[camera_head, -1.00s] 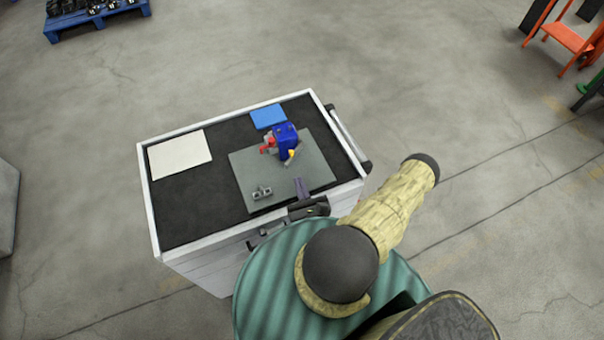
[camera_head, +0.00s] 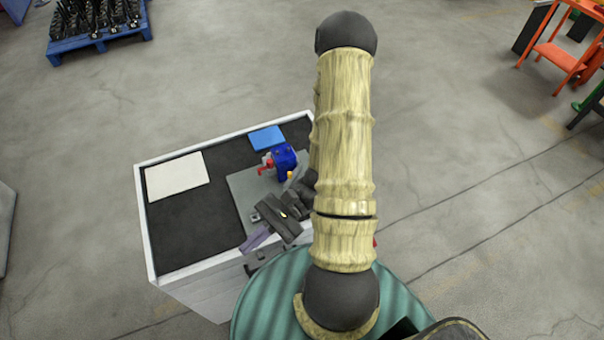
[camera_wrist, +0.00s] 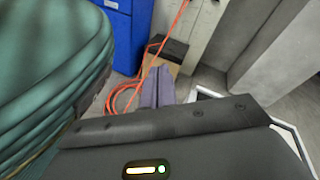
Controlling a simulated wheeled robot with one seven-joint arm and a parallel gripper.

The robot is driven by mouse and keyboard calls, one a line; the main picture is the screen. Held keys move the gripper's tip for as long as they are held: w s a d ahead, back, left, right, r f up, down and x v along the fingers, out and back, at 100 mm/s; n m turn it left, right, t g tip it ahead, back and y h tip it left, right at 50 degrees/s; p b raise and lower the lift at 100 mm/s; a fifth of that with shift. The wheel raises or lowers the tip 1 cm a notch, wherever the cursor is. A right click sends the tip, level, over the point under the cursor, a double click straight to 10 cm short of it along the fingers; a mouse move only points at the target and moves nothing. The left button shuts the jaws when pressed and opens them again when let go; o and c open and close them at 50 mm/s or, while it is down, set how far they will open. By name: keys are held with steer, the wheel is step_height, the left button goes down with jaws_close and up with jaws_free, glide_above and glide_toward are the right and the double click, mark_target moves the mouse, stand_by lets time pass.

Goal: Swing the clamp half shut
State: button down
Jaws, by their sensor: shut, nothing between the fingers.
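A blue device (camera_head: 284,159) with a red handle (camera_head: 265,166) and a small yellow part stands on the grey plate (camera_head: 243,187) on the cart top; it is the likeliest clamp. The angle of its moving part is too small to tell. My gripper (camera_head: 246,245) is over the plate's front left corner, apart from the blue device, with its fingers towards the cart's front edge. Its fingers (camera_wrist: 153,90) are together and empty in the wrist view. A small grey fitting on the plate is mostly hidden by my gripper. The wrist view does not show the device.
A white sheet (camera_head: 177,176) and a blue pad (camera_head: 267,138) lie on the cart's dark top (camera_head: 195,232). My arm covers the cart's right side. The wrist view shows an orange cable (camera_wrist: 122,92) and a blue cabinet (camera_wrist: 125,35). The floor behind the cart is clear.

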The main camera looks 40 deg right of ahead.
steer(key=d+n+g+h, duration=0.3)
steer(key=d+n+h, duration=0.3)
steer(key=h, duration=0.4)
steer(key=w+r+n+t+h+b, duration=0.1)
steer(key=w+r+n+t+h, duration=0.4)
steer(key=w+r+t, duration=0.2)
steer(key=shift+w+r+t+h, duration=0.4)
steer(key=shift+w, duration=0.25)
steer(key=shift+f, duration=0.1)
